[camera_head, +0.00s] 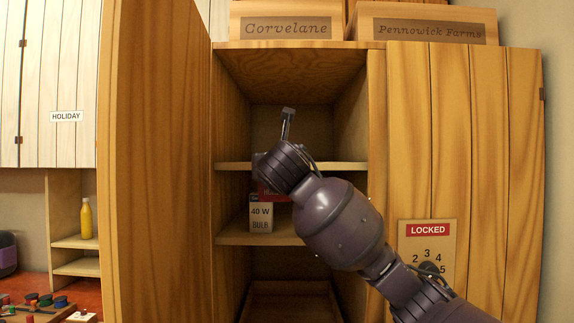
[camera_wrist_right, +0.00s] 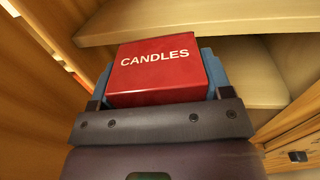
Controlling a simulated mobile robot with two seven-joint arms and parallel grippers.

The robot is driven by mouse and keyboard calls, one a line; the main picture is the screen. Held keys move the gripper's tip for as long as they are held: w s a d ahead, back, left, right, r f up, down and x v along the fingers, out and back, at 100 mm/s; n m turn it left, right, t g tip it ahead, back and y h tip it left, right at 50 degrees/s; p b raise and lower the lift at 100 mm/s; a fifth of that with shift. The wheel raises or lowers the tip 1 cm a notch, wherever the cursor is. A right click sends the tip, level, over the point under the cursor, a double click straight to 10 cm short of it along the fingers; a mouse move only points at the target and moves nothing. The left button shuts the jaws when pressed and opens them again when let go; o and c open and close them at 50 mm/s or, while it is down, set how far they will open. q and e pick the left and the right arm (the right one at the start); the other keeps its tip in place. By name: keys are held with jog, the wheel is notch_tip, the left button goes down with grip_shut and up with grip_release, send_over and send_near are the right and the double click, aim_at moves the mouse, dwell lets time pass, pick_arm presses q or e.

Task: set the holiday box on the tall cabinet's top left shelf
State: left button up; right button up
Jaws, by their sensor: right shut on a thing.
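My right gripper (camera_wrist_right: 158,72) is shut on a red box labelled CANDLES (camera_wrist_right: 155,62), with blue fingers on both sides of it. In the head view my right arm reaches into the open left side of the tall cabinet (camera_head: 455,120). Only a bit of red (camera_head: 268,191) shows behind the wrist there, just under the upper shelf (camera_head: 233,166); the fingers are hidden. The space above that shelf looks empty where visible. No box marked HOLIDAY is in view. My left gripper is not in view.
A 40 W bulb box (camera_head: 261,216) stands on the lower shelf (camera_head: 232,236). The open left door (camera_head: 155,160) bounds the opening; the right door carries a LOCKED dial panel (camera_head: 428,245). Two wooden crates sit on top. A wall cabinet at left bears a HOLIDAY label (camera_head: 66,116).

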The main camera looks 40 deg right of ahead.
jog(key=s+d+r+m+g+h, duration=0.1)
jog(key=s+d+r, duration=0.15)
jog(key=r, duration=0.35)
jog(key=s+d+r+m+h, duration=0.1)
jog(key=s+r, duration=0.3)
jog(key=r, duration=0.2)
pick_arm(q)
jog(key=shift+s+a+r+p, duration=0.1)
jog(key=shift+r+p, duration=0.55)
jog(key=shift+p, duration=0.5)
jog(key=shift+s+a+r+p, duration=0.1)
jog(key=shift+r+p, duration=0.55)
jog(key=shift+p, duration=0.5)
pick_arm(e)
jog(key=shift+d+f+x, duration=0.1)
jog(key=shift+f+x, duration=0.55)
jog(key=shift+x, duration=2.25)
jog(key=shift+d+f+x, duration=0.1)
jog(key=shift+f+x, duration=0.6)
jog(key=shift+x, duration=2.25)
jog(key=shift+d+f+x, duration=0.1)
jog(key=shift+f+x, duration=0.55)
jog(key=shift+x, duration=2.25)
jog(key=shift+s+f, duration=0.1)
jog(key=shift+s, duration=0.05)
jog(key=o, duration=1)
